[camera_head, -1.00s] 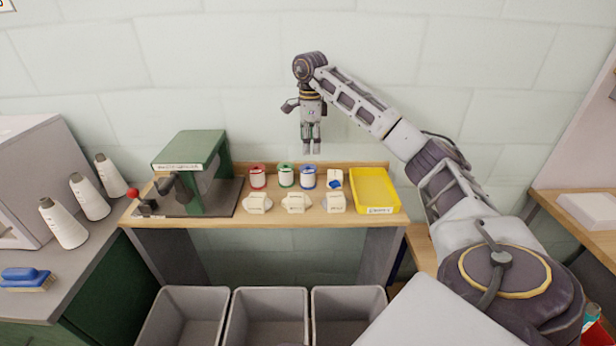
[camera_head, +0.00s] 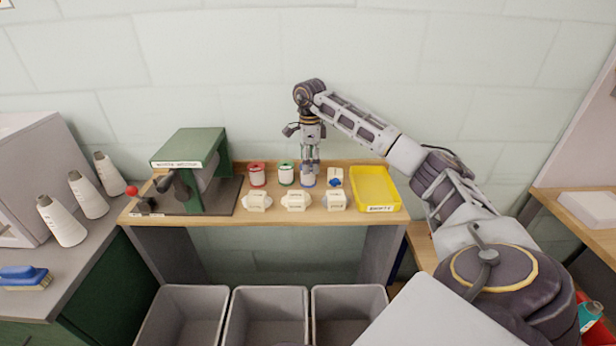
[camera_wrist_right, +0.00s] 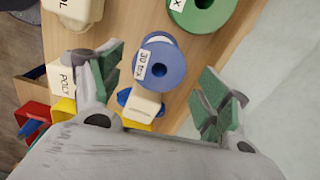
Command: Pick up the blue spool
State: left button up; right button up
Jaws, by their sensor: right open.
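The blue spool (camera_head: 308,181) stands on the wooden bench, third in the row after the red spool (camera_head: 257,174) and the green spool (camera_head: 286,174). In the right wrist view the blue spool (camera_wrist_right: 160,62) shows its blue top with a dark centre hole and a white label. My right gripper (camera_head: 310,168) points down directly over the blue spool and partly covers it. In the right wrist view its green-padded fingers (camera_wrist_right: 160,88) are spread apart, with the spool showing between them and no clear contact. My left gripper is not in view.
Right of the spool sit a small white item with blue (camera_head: 335,178) and a yellow tray (camera_head: 375,207). Several labelled cream blocks (camera_head: 296,201) stand in front. A green machine (camera_head: 190,165) is at the left. Grey bins (camera_head: 268,318) stand below.

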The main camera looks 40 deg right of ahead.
aim_at(308, 176)
jog(key=shift+f, duration=0.35)
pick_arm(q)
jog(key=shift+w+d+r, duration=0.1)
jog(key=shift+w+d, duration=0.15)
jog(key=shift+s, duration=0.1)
pick_arm(e)
jog(key=shift+a+f, duration=0.1)
jog(key=shift+f, duration=0.3)
notch_tip(308, 176, down, 3)
jog(key=shift+a+f, duration=0.15)
jog(key=shift+f, duration=0.5)
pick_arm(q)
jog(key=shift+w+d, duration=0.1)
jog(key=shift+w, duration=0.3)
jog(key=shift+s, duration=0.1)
